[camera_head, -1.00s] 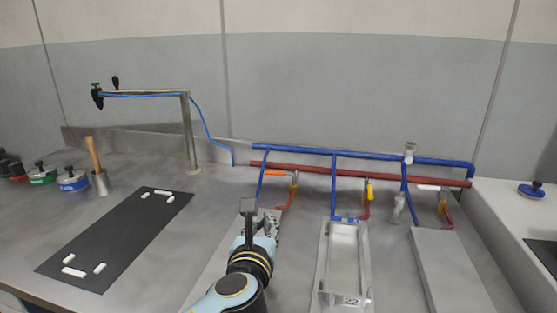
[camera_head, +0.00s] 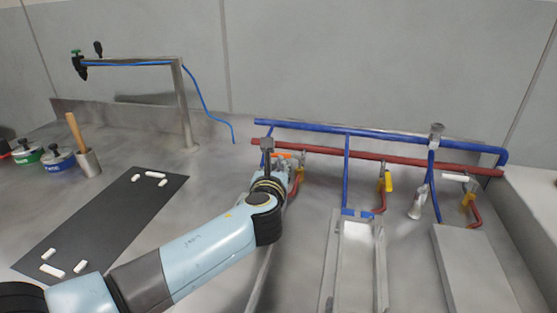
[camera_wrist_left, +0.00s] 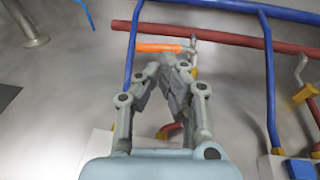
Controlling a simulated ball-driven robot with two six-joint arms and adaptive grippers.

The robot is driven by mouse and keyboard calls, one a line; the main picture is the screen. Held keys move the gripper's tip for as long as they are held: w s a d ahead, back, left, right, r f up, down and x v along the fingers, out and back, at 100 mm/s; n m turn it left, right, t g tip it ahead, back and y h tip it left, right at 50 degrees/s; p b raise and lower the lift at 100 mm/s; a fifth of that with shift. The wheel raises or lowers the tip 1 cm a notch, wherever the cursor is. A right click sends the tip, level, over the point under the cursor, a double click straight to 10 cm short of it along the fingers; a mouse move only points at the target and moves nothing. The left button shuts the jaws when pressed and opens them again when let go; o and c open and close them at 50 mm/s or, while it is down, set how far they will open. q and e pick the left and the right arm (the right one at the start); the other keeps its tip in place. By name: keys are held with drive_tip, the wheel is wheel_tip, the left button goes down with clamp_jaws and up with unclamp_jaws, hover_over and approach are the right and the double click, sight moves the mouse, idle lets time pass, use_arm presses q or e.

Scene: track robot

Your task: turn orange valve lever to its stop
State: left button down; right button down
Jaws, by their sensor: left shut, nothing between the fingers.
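The orange valve lever (camera_wrist_left: 158,47) lies roughly level across the left wrist view, just beyond my fingertips. Its right end meets a metal valve fitting (camera_wrist_left: 193,46). In the head view only part of the orange lever (camera_head: 284,155) shows past my arm. My left gripper (camera_wrist_left: 170,64) is shut and empty, with its tips just on the near side of the lever; I cannot tell whether they touch it. In the head view my left gripper (camera_head: 285,166) is mostly hidden by my own wrist. My right gripper is not in view.
A red pipe (camera_head: 400,163) and a blue pipe (camera_head: 380,134) run behind the lever. A metal tray (camera_head: 328,262) lies nearer. A black mat (camera_head: 115,215) with white pieces lies left.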

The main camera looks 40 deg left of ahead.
use_arm(q)
drive_tip(key=x, duration=0.4)
drive_tip(key=shift+w+a+f, duration=0.1)
drive_tip(key=shift+w+a, duration=0.05)
drive_tip(key=shift+w, duration=0.05)
drive_tip(key=shift+w+a, duration=0.45)
drive_tip(key=shift+a, duration=0.1)
drive_tip(key=shift+d, duration=0.1)
